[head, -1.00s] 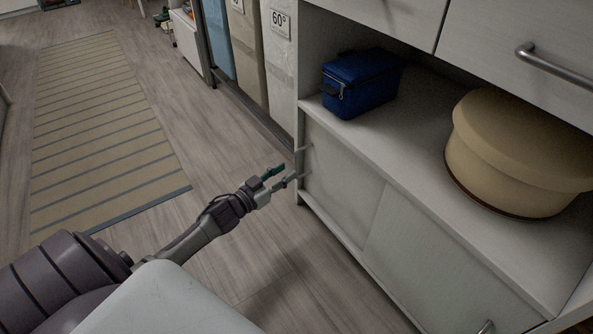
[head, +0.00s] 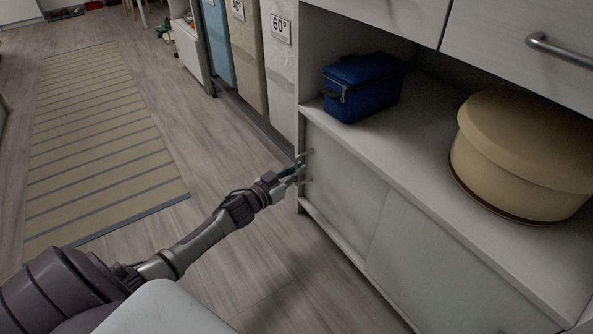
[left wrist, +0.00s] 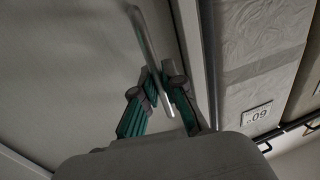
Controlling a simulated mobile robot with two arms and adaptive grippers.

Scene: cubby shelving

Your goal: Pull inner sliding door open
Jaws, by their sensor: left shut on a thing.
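The cabinet's lower front has two pale sliding door panels. The left panel (head: 342,190) has a slim metal bar handle (head: 306,166) near its left edge, and the panel looks closed. My left gripper (head: 299,172) is at this handle. In the left wrist view the handle (left wrist: 148,48) passes between the green-padded fingers of my left gripper (left wrist: 157,88), which are shut on it. The fingers hide part of the handle. The right panel (head: 440,265) stands beside the left one. My right gripper is not in view.
A blue box (head: 362,86) and a round beige container (head: 525,155) stand on the open shelf above the doors. Labelled bins (head: 282,75) stand left of the cabinet. The floor (head: 255,245) in front is clear, with a striped rug (head: 95,140) at left.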

